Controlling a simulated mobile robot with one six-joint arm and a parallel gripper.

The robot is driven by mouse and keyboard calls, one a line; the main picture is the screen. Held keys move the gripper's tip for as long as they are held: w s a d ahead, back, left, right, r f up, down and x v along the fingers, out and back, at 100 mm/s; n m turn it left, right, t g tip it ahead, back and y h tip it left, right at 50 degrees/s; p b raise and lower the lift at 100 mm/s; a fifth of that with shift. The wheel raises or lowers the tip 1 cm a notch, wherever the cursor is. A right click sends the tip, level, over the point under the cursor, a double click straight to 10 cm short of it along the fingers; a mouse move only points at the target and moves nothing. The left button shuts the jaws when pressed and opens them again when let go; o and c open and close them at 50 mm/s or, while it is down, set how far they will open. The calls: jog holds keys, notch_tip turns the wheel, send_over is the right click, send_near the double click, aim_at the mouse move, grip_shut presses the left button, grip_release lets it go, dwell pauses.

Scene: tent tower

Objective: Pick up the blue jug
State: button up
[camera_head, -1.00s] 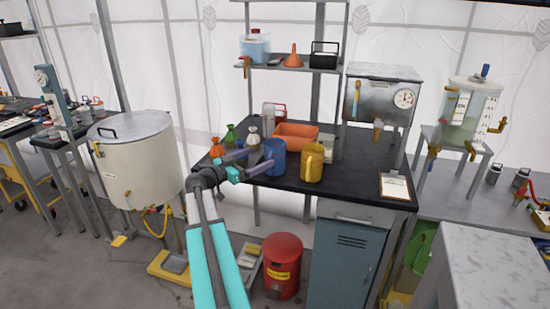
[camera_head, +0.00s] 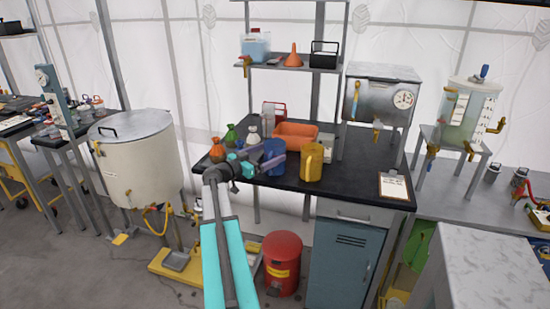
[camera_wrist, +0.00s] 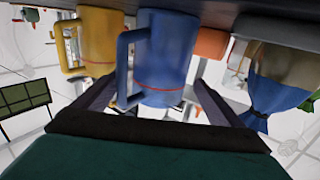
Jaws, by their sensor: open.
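The blue jug (camera_head: 274,155) stands on the black tabletop (camera_head: 345,190), left of a yellow jug (camera_head: 311,163). In the wrist view, which is upside down, the blue jug (camera_wrist: 164,60) is in the middle with its handle on the left. My gripper (camera_head: 268,161) is open at the blue jug, and its jaws reach along either side of it. In the wrist view the fingers (camera_wrist: 150,98) show left and right of the jug's rim end. I cannot tell whether either finger touches it. The jug's lower part is partly hidden by a finger in the head view.
An orange bin (camera_head: 296,134) stands behind the blue jug. Small tied bags, one green (camera_head: 230,134) and one orange (camera_head: 217,149), stand to the left. A clipboard (camera_head: 393,186) lies at the right.

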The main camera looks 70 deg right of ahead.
aim_at(275, 143)
jog(key=shift+p+x, duration=0.6)
jog(key=shift+x, duration=1.3)
jog(key=c, duration=1.2)
jog(key=shift+o, duration=0.2)
jog(key=shift+r, duration=0.1)
jog(key=shift+r+b, duration=0.8)
jog(key=shift+r, duration=0.8)
jog(key=s+a+r+b, duration=0.1)
jog(key=s+a+b, duration=0.1)
jog(key=a, duration=1.4)
jog(key=shift+r+b, duration=0.25)
jog(key=shift+b, duration=0.55)
